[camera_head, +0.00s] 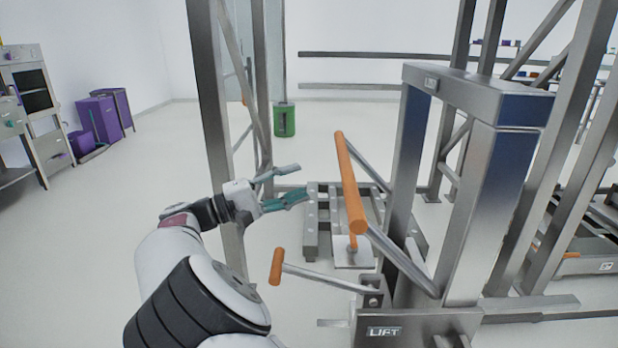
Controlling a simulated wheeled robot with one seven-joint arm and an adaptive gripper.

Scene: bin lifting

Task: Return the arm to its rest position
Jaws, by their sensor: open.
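My arm reaches up from the bottom left of the head view. My gripper (297,183) is open and empty, its teal fingers apart. It is left of the orange bar handle (347,180) of the metal lift frame, with a gap between them in the picture. A second lever with an orange grip (276,266) sticks out to the left, low on the lift, below my gripper. A plate marked LIFT (384,331) is at the base of the frame.
Steel uprights (214,120) stand close behind my arm, and a thick metal column (478,190) stands to the right. A low metal platform (311,240) is beyond the gripper. A green bin (284,120) and purple bins (100,118) stand farther back.

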